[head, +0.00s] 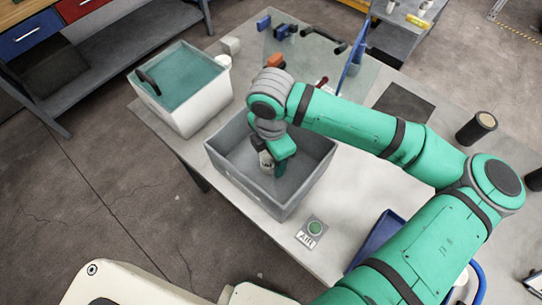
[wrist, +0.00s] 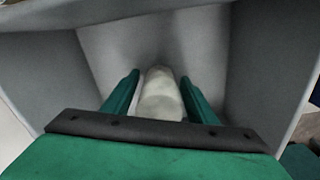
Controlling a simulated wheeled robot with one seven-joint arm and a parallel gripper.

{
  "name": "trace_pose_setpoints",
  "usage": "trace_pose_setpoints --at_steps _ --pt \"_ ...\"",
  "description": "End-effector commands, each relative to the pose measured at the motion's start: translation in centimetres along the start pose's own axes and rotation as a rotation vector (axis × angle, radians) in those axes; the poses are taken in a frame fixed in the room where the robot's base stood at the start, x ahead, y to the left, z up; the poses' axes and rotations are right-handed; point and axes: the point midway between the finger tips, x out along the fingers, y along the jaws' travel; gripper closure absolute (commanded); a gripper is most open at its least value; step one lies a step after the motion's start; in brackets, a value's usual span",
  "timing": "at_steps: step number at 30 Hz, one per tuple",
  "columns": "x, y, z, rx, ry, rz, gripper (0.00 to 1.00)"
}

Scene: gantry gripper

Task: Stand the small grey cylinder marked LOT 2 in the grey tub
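The grey tub (head: 308,190) stands on the table in the head view, and its walls (wrist: 75,85) fill most of the wrist view. My gripper (head: 272,158) points down inside the tub. A small pale grey cylinder (head: 266,161) is at the fingers, inside the tub's outline. In the wrist view the cylinder (wrist: 162,95) lies between the two green fingers of my gripper (wrist: 160,88). A thin light strip shows beside the left finger, and I cannot tell if it is a gap or a pad. No marking is legible. The cylinder's lower end and its contact with the floor are unclear.
A white bin with teal contents (head: 205,108) stands to the left of the tub. A dark blue tray (head: 375,238) and a black cylinder (head: 476,128) are to the right. Small parts and a blue frame lie behind.

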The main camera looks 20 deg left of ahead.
Motion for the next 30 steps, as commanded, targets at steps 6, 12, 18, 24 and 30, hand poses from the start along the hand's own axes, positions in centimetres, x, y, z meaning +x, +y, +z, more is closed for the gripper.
trace_pose_setpoints --at_steps 6,12,18,24,30 --pt "0.0 0.0 0.0 0.0 -0.001 0.0 0.43" --pt "-0.5 0.0 0.1 0.0 -0.003 0.0 0.43" --pt "-3.5 0.1 0.1 0.001 -0.002 0.003 0.43" --pt "-7.6 0.1 0.0 -0.001 -0.002 0.002 0.43" --pt "-10.8 0.0 0.0 0.0 -0.002 0.001 0.43"
